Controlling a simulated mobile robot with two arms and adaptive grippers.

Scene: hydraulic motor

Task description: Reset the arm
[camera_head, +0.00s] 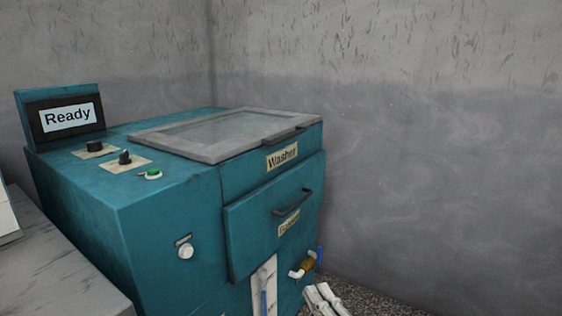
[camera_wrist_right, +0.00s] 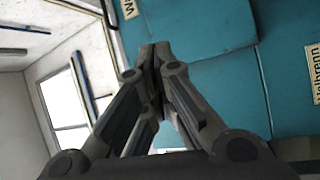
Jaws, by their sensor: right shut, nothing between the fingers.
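My right gripper (camera_wrist_right: 155,55) is shut and empty in the right wrist view, its fingertips together in front of the teal washer (camera_wrist_right: 205,35). In the head view, a pale part that looks like my right arm or gripper (camera_head: 325,300) shows at the bottom edge, just right of the washer (camera_head: 165,220). Most of that arm is out of the picture. I cannot tell whether the fingertips touch the washer. My left gripper is in neither view.
The washer has a closed glass lid (camera_head: 225,133), a drawer with a dark handle (camera_head: 292,203), a green button (camera_head: 153,174) and a screen reading "Ready" (camera_head: 68,117). A valve with a blue handle (camera_head: 319,256) sticks out low on its front. A grey counter (camera_head: 60,265) stands at left.

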